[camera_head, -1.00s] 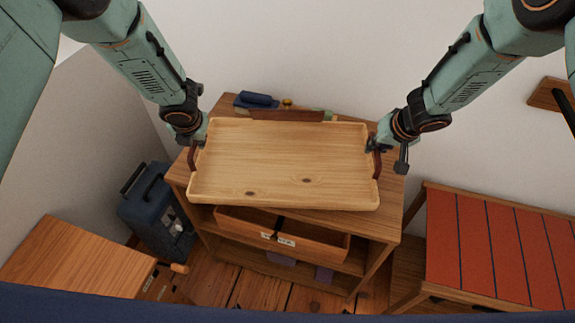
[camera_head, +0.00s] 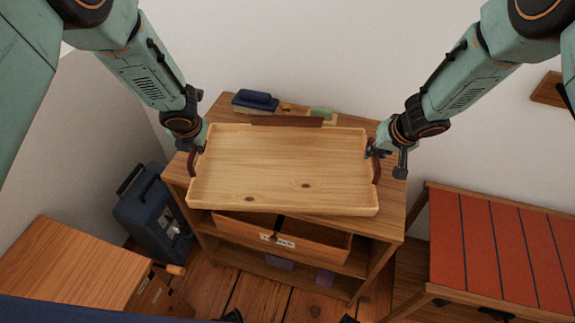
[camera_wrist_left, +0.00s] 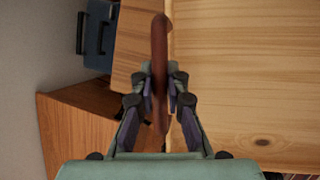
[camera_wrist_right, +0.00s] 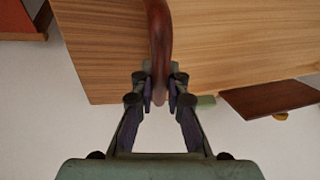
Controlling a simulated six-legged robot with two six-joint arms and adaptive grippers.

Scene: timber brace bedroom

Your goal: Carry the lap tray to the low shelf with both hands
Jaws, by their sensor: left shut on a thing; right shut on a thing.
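The lap tray (camera_head: 282,165) is a pale wooden tray with a low rim and a dark red-brown handle at each short end. It is level or nearly so, over the top of the low wooden shelf (camera_head: 392,215); I cannot tell whether it touches the top. My left gripper (camera_head: 194,146) is shut on the left handle (camera_wrist_left: 160,60), with the fingers on both sides of it. My right gripper (camera_head: 374,151) is shut on the right handle (camera_wrist_right: 160,40). The tray hides much of the shelf top.
Behind the tray, a blue object (camera_head: 255,100), a dark brown board (camera_head: 286,121) and a green item (camera_head: 321,113) lie along the shelf's back edge. A wooden bin (camera_head: 300,240) sits inside the shelf. A red slatted bench (camera_head: 500,250) stands right, a blue case (camera_head: 150,215) and wooden cabinet (camera_head: 75,265) left.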

